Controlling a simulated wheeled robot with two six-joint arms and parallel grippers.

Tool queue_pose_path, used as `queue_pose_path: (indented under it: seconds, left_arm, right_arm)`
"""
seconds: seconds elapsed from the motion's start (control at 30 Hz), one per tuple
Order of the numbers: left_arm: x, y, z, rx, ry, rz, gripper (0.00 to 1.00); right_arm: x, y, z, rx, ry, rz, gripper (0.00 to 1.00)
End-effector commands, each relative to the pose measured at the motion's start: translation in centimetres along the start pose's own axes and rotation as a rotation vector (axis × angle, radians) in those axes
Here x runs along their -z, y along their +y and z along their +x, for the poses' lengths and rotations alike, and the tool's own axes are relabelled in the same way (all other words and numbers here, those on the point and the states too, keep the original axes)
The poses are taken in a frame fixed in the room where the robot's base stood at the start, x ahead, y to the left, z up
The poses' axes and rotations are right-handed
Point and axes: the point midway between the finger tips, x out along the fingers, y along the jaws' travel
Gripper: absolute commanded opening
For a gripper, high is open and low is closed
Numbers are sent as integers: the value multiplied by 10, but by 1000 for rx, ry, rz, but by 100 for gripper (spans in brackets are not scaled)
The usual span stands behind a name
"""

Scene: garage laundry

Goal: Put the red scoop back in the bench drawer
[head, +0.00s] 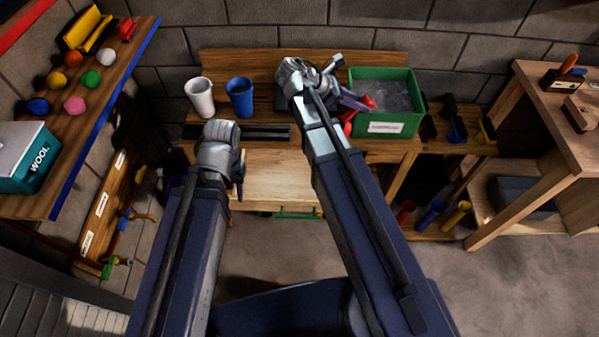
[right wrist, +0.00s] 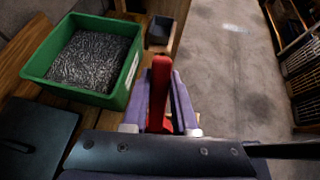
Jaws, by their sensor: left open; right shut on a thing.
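My right gripper (head: 352,103) is shut on the red scoop (head: 368,102) beside the green bin, above the right part of the bench (head: 385,147). In the right wrist view the red scoop (right wrist: 160,88) stands up between the purple fingers (right wrist: 163,112); its lower end is hidden. My left gripper (head: 239,187) is open and empty, low at the left of the bench front. The bench drawer (head: 280,180) shows as a pale wooden panel jutting toward me, with a green handle (head: 298,214) at its front. It looks pulled out; my arms partly cover it.
The green bin (head: 386,126) of grey bits stands close to my right gripper. A white cup (head: 199,97) and a blue cup (head: 241,97) stand at the bench's back left. A shelf with balls (head: 107,56) is at left, and a wooden table (head: 545,110) at right.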

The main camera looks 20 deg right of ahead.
Motion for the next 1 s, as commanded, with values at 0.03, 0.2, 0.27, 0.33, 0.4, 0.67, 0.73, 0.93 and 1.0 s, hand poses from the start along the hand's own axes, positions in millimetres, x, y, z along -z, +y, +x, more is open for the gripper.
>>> queue_pose_path:
  seconds: [0.03,0.2,0.27,0.33,0.4,0.67,0.73,0.93,1.0]
  left_arm:
    - [1,1,10,0,0,0,45]
    - [2,3,35,0,0,0,45]
    - [3,4,46,0,0,0,45]
    - [4,6,58,0,0,0,45]
    - [4,7,69,0,0,-1,45]
    - [6,10,100,0,0,-1,45]
    - [6,10,105,0,0,-1,45]
    - [6,10,108,0,0,-1,45]
    - [6,10,108,0,0,-1,45]
  right_arm:
    - [17,0,6,2,39,2,0]
    - [80,-1,17,15,241,13,0]
    - [108,-1,19,23,338,21,0]
    - [140,-3,20,34,458,36,0]
    - [169,-4,17,44,572,51,0]
    - [244,-7,-8,72,881,113,0]
    - [255,-8,-15,75,927,126,0]
    - [266,-8,-25,80,982,143,0]
    - [266,-8,-25,81,985,144,0]
